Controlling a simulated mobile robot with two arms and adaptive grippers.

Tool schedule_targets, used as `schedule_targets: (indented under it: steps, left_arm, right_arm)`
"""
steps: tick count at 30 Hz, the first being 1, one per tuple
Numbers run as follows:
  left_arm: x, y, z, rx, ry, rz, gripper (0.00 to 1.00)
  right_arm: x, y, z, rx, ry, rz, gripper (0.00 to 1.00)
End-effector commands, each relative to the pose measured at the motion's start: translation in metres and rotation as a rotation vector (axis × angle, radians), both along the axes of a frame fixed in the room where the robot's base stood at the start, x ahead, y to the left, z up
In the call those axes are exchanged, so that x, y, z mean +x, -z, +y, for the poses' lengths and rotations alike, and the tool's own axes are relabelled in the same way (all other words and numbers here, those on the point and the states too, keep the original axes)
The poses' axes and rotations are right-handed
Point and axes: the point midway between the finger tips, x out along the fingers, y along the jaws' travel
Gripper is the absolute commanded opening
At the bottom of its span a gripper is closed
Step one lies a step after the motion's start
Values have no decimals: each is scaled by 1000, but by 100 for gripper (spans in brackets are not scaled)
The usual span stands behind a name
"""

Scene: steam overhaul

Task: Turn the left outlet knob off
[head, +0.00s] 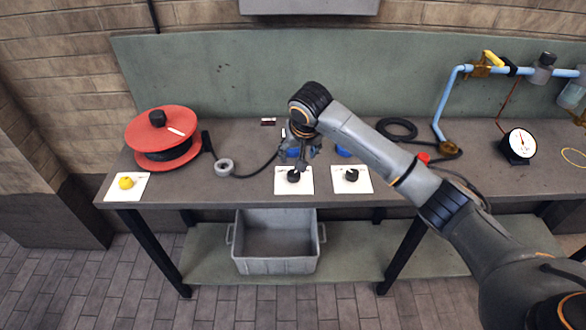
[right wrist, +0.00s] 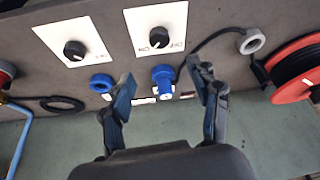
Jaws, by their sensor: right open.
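The left outlet knob (head: 293,176) is a black dial on a white plate on the bench's front part. It also shows in the right wrist view (right wrist: 158,38), upside down relative to the head view, with a small pale mark on it. A similar right knob (head: 351,175) sits on its own white plate; it shows in the wrist view too (right wrist: 75,50). My right gripper (head: 302,160) is open and empty, just behind and above the left knob, apart from it in the wrist view. Its fingers (right wrist: 161,80) frame a blue connector (right wrist: 163,75). My left gripper is out of view.
A blue ring outlet (right wrist: 101,83) lies behind the right knob. A red cable reel (head: 165,138), yellow knob (head: 125,183) and grey ring (head: 224,167) with cable are at left. A gauge (head: 519,146) and blue pipe (head: 447,98) stand at right. A grey crate (head: 276,266) is below.

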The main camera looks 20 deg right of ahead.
Motion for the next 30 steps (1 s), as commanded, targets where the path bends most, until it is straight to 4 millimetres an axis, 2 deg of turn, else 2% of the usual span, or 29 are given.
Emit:
schedule_targets:
  steps: [5,15,21,30]
  left_arm:
    - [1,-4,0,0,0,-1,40]
    - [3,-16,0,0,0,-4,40]
    - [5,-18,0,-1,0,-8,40]
    - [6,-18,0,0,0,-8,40]
  right_arm:
    - [5,12,-1,-1,5,5,62]
    - [30,72,-3,-2,4,5,62]
    - [42,102,-4,-2,4,3,62]
    - [51,124,-4,0,2,1,62]
